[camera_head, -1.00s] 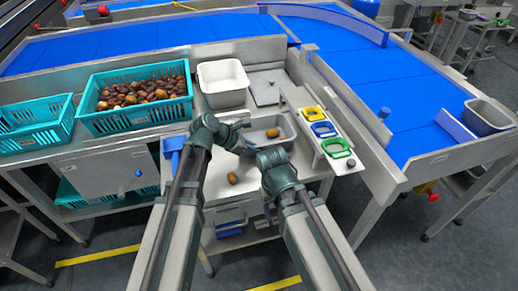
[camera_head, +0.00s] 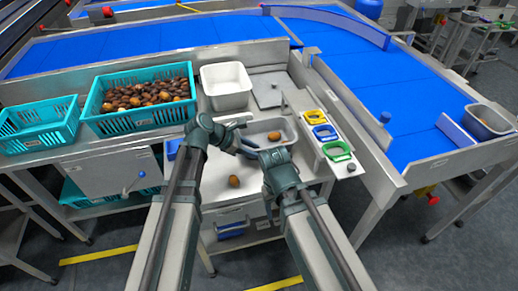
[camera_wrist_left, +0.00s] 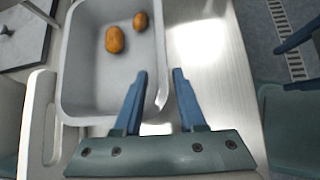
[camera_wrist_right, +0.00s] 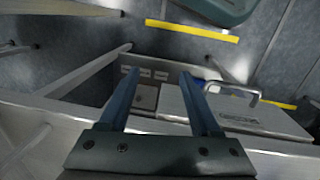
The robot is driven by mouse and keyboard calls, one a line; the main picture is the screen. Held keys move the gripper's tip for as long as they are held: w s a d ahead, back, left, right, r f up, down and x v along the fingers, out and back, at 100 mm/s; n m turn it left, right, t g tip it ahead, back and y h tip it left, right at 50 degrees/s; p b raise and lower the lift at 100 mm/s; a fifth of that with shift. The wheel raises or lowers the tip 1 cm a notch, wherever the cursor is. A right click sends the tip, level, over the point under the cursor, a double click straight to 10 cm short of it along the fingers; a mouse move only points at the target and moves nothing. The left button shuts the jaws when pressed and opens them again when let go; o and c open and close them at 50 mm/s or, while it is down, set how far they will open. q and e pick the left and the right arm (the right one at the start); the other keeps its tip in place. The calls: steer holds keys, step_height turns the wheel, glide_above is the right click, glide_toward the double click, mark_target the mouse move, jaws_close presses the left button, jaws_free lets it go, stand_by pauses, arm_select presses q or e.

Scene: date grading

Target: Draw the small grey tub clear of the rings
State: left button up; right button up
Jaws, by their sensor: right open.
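The small grey tub (camera_head: 286,143) stands on the bench, just left of the yellow ring (camera_head: 314,117), blue ring (camera_head: 325,131) and green ring (camera_head: 337,150). The left wrist view shows the tub (camera_wrist_left: 82,85) with two brown dates inside. My left gripper (camera_head: 246,148) is at the tub's near left side. In its wrist view the open fingers (camera_wrist_left: 159,74) straddle the tub wall, one over the inside and one outside; contact cannot be told. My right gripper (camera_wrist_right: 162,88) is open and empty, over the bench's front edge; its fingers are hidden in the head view.
A loose date (camera_head: 234,181) lies on the bench between my arms. A white tub (camera_head: 226,101) stands behind. A teal crate of dates (camera_head: 140,120) and another teal crate (camera_head: 38,137) are at left. The blue conveyor (camera_head: 400,90) runs behind and right.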

arm_select(q)
steer(key=p+v, duration=0.6)
steer(key=v, duration=0.5)
steer(key=shift+p, duration=0.3)
steer(key=shift+a, duration=0.1)
steer(key=s+d+m+g+y+p, duration=0.1)
steer(key=s+m+g+y+p, duration=0.1)
steer(key=s+m+y, duration=0.2)
steer(key=s+d+f+m+g+y+p, duration=0.1)
steer(key=s+m+y, duration=0.4)
steer(key=s+m, duration=0.6)
steer(key=shift+d+f+m+g+y+p, duration=0.35)
steer(key=shift+m+p, duration=0.7)
steer(key=shift+m, duration=3.55)
steer(key=shift+s+d+r, duration=0.15)
